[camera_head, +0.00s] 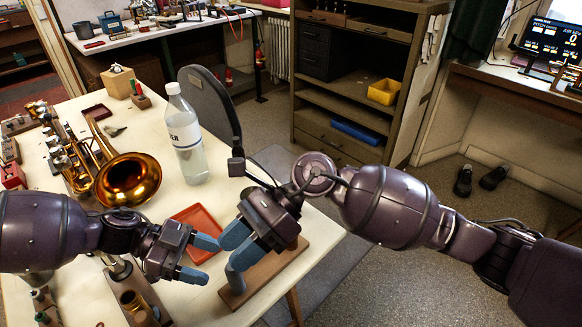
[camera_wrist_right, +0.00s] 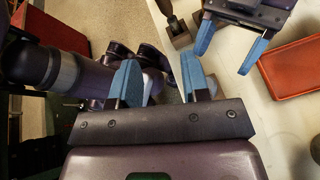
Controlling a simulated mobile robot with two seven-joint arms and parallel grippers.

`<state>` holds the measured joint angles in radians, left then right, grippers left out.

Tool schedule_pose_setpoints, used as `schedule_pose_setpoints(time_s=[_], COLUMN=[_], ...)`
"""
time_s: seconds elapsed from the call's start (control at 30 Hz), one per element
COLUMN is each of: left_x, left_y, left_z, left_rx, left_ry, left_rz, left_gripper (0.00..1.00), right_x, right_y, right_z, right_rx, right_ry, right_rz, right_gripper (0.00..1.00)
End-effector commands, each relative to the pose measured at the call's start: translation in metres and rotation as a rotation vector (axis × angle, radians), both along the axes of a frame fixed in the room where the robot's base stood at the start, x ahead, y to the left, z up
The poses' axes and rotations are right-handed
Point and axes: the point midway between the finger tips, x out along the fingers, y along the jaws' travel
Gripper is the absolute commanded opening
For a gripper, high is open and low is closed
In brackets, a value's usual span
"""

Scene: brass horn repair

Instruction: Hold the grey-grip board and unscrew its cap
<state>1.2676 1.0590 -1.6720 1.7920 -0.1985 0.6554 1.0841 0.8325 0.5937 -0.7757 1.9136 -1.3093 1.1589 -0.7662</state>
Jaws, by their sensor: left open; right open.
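The wooden board (camera_head: 262,276) lies at the near right corner of the white table. A short blue-grey upright grip (camera_head: 235,280) stands at its left end. A small brown rounded part (camera_head: 293,243), perhaps the cap, shows at its right end, partly hidden by my right gripper. My right gripper (camera_head: 239,247) is open above the board, fingers pointing left and down; I cannot tell whether it touches the grip. Its fingers also show in the right wrist view (camera_wrist_right: 160,82), with nothing held. My left gripper (camera_head: 200,258) is open and empty, left of the board, its fingers pointing right.
A red tray (camera_head: 197,222) lies just behind my left gripper. A clear bottle (camera_head: 186,140) stands behind it, and a brass horn (camera_head: 128,180) lies to the left. Small tools crowd the left side. Floor lies beyond the table's right edge.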

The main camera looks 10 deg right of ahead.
Motion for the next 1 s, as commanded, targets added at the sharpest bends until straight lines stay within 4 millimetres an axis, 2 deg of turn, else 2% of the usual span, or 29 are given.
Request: schedule_pose_setpoints(time_s=[0.27,0.4,0.6,0.8,1.0], left_x=[0.000,0.000,0.000,0.000,-0.003], left_y=[0.000,0.000,0.000,0.000,-0.011], left_z=[0.000,0.000,0.000,0.000,-0.005], left_rx=[0.000,0.000,0.000,0.000,-0.001], left_ry=[0.000,0.000,0.000,0.000,0.001], left_rz=[0.000,0.000,0.000,0.000,-0.002], left_gripper=[0.63,0.63,0.63,0.63,0.63], right_x=[0.041,0.068,0.102,0.118,0.121], right_y=[-0.033,-0.056,-0.085,-0.100,-0.103], right_z=[-0.002,0.007,0.028,0.042,0.044], right_rx=[-0.323,-0.499,-0.713,-0.821,-0.838], right_ry=[-0.391,-0.560,-0.721,-0.790,-0.799], right_rz=[0.229,0.327,0.422,0.461,0.468], right_gripper=[0.43,0.43,0.43,0.43,0.43])
